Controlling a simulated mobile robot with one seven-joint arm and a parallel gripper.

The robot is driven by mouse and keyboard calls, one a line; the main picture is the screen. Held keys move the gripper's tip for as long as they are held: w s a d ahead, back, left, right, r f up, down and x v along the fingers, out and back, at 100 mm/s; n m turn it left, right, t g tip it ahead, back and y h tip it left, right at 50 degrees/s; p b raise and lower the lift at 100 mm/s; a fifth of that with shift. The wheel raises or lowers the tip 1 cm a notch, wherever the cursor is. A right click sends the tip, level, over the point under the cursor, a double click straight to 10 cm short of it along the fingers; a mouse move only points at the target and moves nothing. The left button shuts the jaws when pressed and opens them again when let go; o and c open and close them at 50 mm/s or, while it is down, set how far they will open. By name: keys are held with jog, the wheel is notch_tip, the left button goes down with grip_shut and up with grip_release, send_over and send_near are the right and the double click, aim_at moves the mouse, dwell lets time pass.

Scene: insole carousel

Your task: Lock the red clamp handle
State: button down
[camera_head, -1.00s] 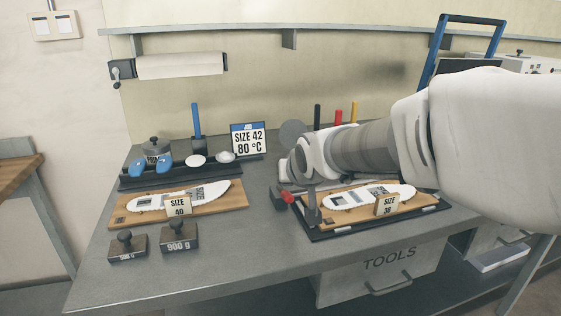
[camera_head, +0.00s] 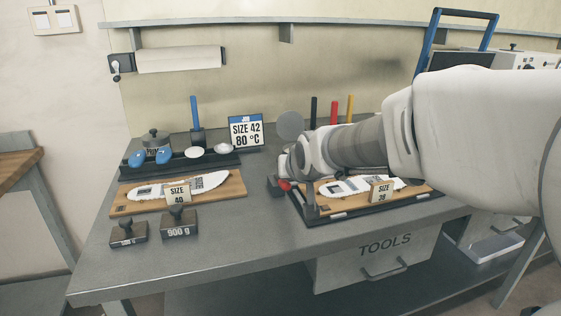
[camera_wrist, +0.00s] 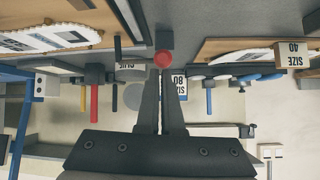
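The red clamp handle's knob (camera_head: 285,185) shows at the left end of the right-hand fixture (camera_head: 318,216), beside a grey upright post (camera_head: 310,200). In the wrist view the red knob (camera_wrist: 163,60) lies just beyond my fingertips, in line with them. My gripper (camera_wrist: 162,84) has its two fingers close together, with only a thin gap and nothing visible between them. I cannot tell whether the tips touch the knob. In the head view my arm reaches in from the right, and the fingers are mostly hidden. A white insole (camera_head: 345,187) lies on the fixture's wooden board.
A SIZE 38 card (camera_head: 381,191) stands on the fixture. Left are a SIZE 40 board (camera_head: 235,186) and two dark weights, one marked 900 g (camera_head: 179,224). The front left of the table (camera_head: 120,275) is clear.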

jog(key=shift+s+f+g, duration=0.15)
jog(key=shift+s+f, duration=0.1)
jog(key=shift+f, duration=0.3)
jog(key=shift+s+f+g, duration=0.15)
jog(key=shift+s+f, duration=0.05)
jog(key=shift+f, duration=0.35)
jog(key=r+p, duration=0.1)
jog(key=r, duration=0.1)
jog(key=w+r+p, duration=0.1)
jog(key=r, duration=0.1)
jog(key=w+r+p, duration=0.1)
jog(key=r, duration=0.1)
jog(key=shift+d+r+p, duration=0.1)
jog(key=shift+r+p, duration=0.25)
jog(key=s+d+f, duration=0.1)
jog(key=s+d, duration=0.1)
jog(key=s, duration=0.7)
jog(key=shift+s+d+f, duration=0.2)
jog(key=shift+s+f, duration=0.1)
jog(key=shift+s, duration=0.1)
